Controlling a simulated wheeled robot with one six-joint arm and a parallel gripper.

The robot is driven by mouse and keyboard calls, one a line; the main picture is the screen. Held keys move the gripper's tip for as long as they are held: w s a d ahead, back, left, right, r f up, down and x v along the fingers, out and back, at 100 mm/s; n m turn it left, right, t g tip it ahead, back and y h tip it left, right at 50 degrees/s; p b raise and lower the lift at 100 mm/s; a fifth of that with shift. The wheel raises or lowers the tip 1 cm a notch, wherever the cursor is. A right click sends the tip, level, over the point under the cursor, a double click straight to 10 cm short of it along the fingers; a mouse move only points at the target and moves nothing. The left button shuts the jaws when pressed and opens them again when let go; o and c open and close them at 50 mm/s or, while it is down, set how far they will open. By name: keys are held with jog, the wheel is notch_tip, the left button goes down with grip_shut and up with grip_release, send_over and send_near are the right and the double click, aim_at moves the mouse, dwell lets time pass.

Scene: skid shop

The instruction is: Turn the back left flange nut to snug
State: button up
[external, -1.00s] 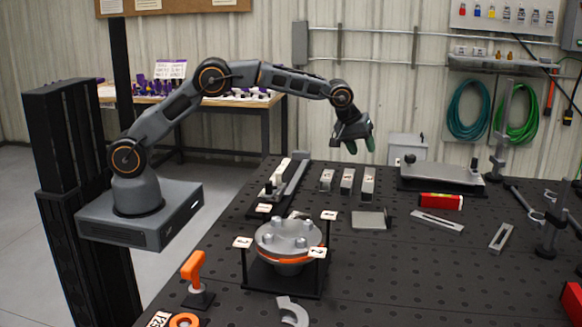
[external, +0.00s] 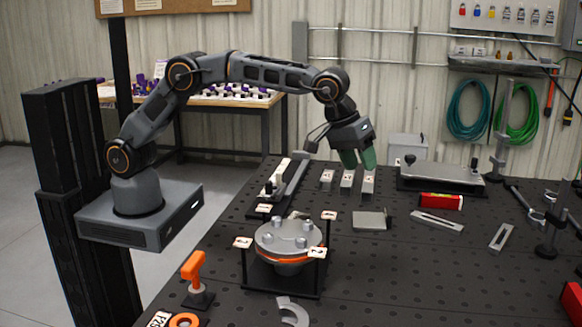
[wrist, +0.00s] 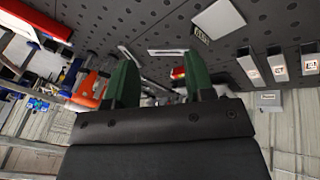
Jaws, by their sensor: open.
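The round grey flange (external: 285,238) sits on a black stand on the table, with an orange ring under its top plate. Several grey nuts stand on the plate, among them one toward the back left (external: 277,225). Small numbered tags on posts surround it; their writing is too small to read. My gripper (external: 359,159) is open and empty, with green fingers pointing down, well above the table and to the upper right of the flange. In the wrist view my gripper's green fingers (wrist: 160,78) stand apart with nothing between them. The flange cannot be made out there.
Labelled blocks (external: 347,181) stand in a row beneath my gripper. A grey plate (external: 370,220) lies right of the flange.

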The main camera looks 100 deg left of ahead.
notch_tip(320, 180, up, 3)
jog(key=m+g, duration=0.1)
jog(key=g, duration=0.1)
send_over(306, 222)
jog(key=w, duration=0.3)
jog(key=s+g, duration=0.2)
jog(key=s, duration=0.1)
jog(key=shift+n, duration=0.4)
notch_tip(306, 222, down, 14)
jog(key=shift+f+p, duration=0.1)
jog(key=shift+p, duration=0.45)
jog(key=shift+c, duration=0.4)
grip_shut()
jog(key=shift+m, duration=1.5)
jog(key=shift+o, duration=0.4)
grip_release()
